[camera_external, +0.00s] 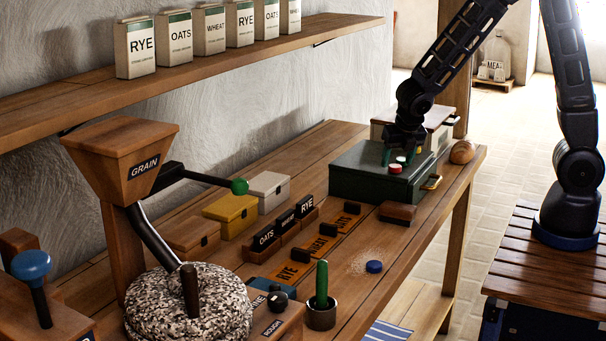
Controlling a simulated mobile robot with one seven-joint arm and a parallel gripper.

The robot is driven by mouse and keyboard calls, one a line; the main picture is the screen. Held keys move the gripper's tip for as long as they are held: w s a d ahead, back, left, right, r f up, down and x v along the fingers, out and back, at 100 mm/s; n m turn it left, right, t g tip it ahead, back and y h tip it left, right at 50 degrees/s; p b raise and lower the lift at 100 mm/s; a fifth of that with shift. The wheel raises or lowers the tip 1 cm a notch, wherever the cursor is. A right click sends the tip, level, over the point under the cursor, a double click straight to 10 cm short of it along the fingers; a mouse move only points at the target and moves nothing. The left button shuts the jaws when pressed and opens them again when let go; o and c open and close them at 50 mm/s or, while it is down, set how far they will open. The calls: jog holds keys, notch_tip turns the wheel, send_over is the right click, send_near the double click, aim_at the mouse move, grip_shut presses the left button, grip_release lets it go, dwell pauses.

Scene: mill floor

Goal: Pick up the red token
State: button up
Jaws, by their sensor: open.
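The red token (395,169) is a small round piece with a pale side. It lies on top of the dark green box (358,185) toward the back right of the workbench. My gripper (400,154) points down over the box top, open, just behind and above the red token. A small pale piece with green (401,160) shows beside the red token, partly hidden by my gripper.
A bread roll (462,152) and a pale box (420,125) stand by the green box. A blue token (374,266) and a green-handled tool in a pot (321,292) are nearer the front. The grain mill (120,160) fills the left; a shelf (200,75) runs above.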

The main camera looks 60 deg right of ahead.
jog(key=shift+x, duration=0.75)
jog(key=c, duration=1.1)
jog(key=shift+o, duration=0.2)
jog(key=shift+r, duration=0.1)
